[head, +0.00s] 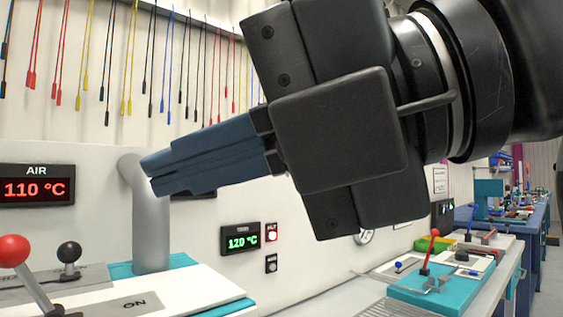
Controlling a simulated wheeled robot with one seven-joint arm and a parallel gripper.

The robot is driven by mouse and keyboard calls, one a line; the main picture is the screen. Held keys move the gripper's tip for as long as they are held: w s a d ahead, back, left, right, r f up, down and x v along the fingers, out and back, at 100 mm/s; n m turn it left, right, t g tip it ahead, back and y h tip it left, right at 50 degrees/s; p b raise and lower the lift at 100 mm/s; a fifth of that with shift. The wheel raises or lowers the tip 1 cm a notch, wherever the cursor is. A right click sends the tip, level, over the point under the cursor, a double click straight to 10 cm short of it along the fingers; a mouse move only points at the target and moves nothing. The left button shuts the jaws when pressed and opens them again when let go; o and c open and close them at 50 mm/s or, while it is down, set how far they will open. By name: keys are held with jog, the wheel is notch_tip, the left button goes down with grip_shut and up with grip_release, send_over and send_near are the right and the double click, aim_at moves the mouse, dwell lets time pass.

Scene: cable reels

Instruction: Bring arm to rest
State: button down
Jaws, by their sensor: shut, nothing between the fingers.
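My gripper (148,175) fills the upper middle of the head view, reaching in from the right. Its blue-grey fingers point left and lie together, with nothing between them. It hangs in the air in front of the white wall panel, and the fingertips overlap the grey vertical pipe (151,230) in the picture. I cannot tell whether they touch it.
A red-knobbed lever (14,250) and a black-knobbed lever (69,252) stand at lower left. A teal fixture with a red-tipped lever (430,252) sits on the bench at lower right. Coloured cables hang along the wall. Displays read 110 °C (36,190) and 120 °C (242,241).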

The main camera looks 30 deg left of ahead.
jog(key=w+d+f+m+t+y+p, duration=0.1)
jog(key=w+d+f+m+t+y, duration=0.25)
jog(key=w+f+m+t, duration=0.7)
jog(key=w+d+f+m+t+h+p, duration=0.1)
jog(key=d+f+m+t+h, duration=0.2)
jog(key=d+f+m, duration=0.5)
jog(key=d+f+m+t+h, duration=0.3)
jog(key=d+f+m, duration=0.1)
jog(key=f+m, duration=0.65)
jog(key=s+d+f+m+t+h+p, duration=0.1)
jog(key=s+d+f+m+t+h, duration=0.1)
jog(key=s+d+f+m+h, duration=0.95)
jog(key=s+d+r+m, duration=0.1)
jog(key=s+d, duration=0.3)
jog(key=s, duration=0.5)
jog(key=s+d+r+m+g+p, duration=0.1)
jog(key=s+d, duration=0.4)
jog(key=s, duration=0.4)
jog(key=shift+d+h, duration=0.15)
jog(key=shift+h, duration=0.25)
